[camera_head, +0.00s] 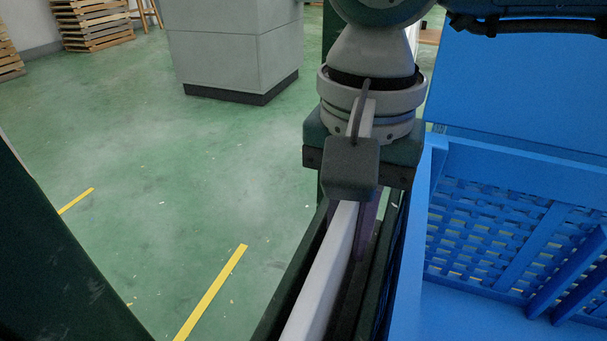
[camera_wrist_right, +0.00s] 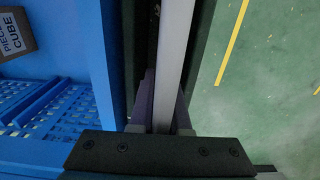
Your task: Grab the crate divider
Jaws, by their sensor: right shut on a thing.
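A long, thin, pale grey panel, seemingly the crate divider (camera_head: 325,272), stands on edge in a dark green rack beside the blue crate. It also shows as a grey strip in the right wrist view (camera_wrist_right: 174,55). My right gripper (camera_head: 352,232) points down over the rack and is shut on the panel's top edge. In the right wrist view, its dark fingers (camera_wrist_right: 163,112) lie on both sides of the strip. The panel's lower part is hidden in the rack. My left gripper is not in view.
The blue crate (camera_head: 432,215), with lattice walls, stands close on the right. The dark green rack (camera_head: 283,307) runs along both sides of the panel. A box labelled "PIECE CUBE" (camera_wrist_right: 14,35) shows at the wrist view's corner. Green floor lies open on the left.

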